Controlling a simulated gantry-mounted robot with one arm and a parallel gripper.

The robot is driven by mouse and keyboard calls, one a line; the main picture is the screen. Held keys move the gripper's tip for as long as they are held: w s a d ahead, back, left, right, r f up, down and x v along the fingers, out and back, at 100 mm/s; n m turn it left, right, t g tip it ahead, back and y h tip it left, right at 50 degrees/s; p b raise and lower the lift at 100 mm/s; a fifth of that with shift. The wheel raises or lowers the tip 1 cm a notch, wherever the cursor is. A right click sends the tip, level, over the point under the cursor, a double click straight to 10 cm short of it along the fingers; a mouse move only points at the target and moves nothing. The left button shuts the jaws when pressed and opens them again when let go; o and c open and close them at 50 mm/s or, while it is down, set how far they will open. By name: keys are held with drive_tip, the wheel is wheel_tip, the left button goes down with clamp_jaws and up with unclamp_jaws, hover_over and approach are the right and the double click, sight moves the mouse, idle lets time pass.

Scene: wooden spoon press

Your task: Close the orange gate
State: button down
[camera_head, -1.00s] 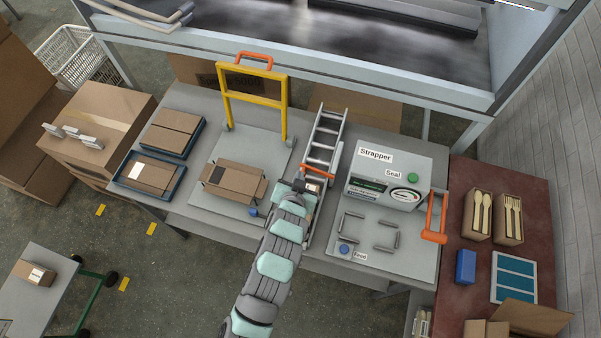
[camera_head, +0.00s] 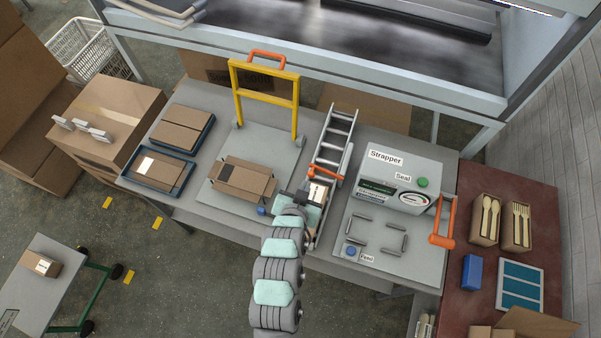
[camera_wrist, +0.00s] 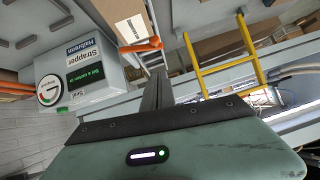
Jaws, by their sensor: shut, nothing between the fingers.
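The orange gate (camera_head: 325,177) is a short orange bar at the ladder-like chute (camera_head: 333,145), lying across it just behind a small labelled carton (camera_head: 317,194). In the wrist view the orange bar (camera_wrist: 140,46) shows ahead of my fingers, beside a white-labelled carton (camera_wrist: 130,25). My gripper (camera_wrist: 157,88) is shut and empty, its fingers pointing toward the bar. Whether they touch it I cannot tell. In the head view my wrist hides the fingers, low at the near end of the chute.
A yellow frame with an orange handle (camera_head: 267,56) stands left of the chute, behind a carton (camera_head: 243,178). The strapper (camera_head: 400,178), with an orange lever (camera_head: 442,222), is to the right. Blue trays (camera_head: 152,172) with cartons lie left.

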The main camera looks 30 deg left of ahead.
drive_tip(key=shift+w, duration=0.1)
drive_tip(key=p, duration=0.3)
hover_over(311, 175)
drive_tip(key=s+d, duration=0.1)
drive_tip(key=s, duration=0.2)
drive_tip(key=f, duration=0.5)
drive_tip(key=shift+w+d+f, duration=0.1)
drive_tip(key=shift+w+f, duration=0.15)
drive_tip(key=f, duration=0.2)
drive_tip(key=shift+w+a+f+p, duration=0.2)
drive_tip(key=shift+w+f+p, duration=0.1)
drive_tip(key=shift+f, duration=0.1)
drive_tip(key=shift+a+f, duration=0.1)
drive_tip(key=shift+f, duration=0.65)
drive_tip(key=shift+w, duration=0.1)
